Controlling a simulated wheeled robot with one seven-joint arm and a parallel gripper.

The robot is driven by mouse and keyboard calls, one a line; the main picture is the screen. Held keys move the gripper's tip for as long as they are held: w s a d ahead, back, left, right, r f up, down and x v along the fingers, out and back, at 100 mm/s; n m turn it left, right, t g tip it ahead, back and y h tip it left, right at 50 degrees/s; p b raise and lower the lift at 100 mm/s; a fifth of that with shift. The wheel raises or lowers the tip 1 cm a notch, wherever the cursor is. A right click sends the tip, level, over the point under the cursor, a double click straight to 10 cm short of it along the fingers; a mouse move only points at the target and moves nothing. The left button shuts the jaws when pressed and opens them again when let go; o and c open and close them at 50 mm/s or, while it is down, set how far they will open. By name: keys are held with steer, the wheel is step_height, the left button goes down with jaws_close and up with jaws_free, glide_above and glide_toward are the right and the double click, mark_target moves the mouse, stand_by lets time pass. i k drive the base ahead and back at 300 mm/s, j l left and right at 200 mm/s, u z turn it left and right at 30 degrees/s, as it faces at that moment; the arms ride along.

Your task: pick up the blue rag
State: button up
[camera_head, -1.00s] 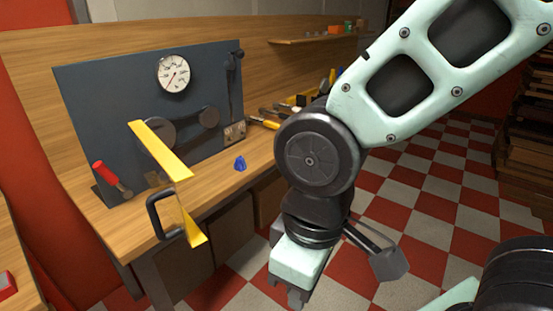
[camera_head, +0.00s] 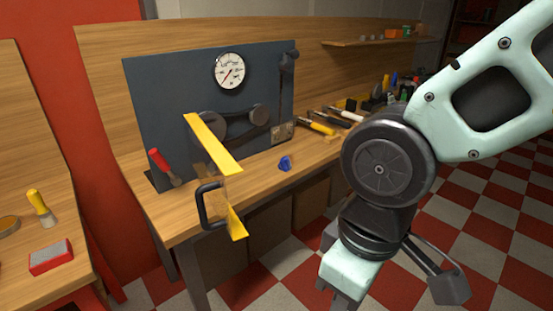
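The blue rag (camera_head: 286,163) is a small crumpled blue lump. It lies on the wooden workbench (camera_head: 262,185) near its front edge, to the right of a yellow and clear guard. My gripper (camera_head: 343,300) hangs in front of the bench, low and to the right of the rag, and clearly apart from it. Its fingers are cut off by the bottom of the view, so I cannot tell whether they are open or shut.
A grey panel with a gauge (camera_head: 229,70), pulleys and a red-handled lever (camera_head: 165,167) stands behind the rag. The yellow guard (camera_head: 213,143) with a black handle juts over the bench edge. Hammers (camera_head: 318,124) lie further right. Another bench stands at left.

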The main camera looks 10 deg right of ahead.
mark_target(285, 165)
steer(key=i+l+u, duration=0.3)
steer(key=u, duration=0.2)
steer(key=i+l+u, duration=0.25)
steer(key=l+u, duration=0.2)
steer(key=i+l+u, duration=0.15)
steer(key=l+u, duration=0.35)
steer(key=j, duration=0.15)
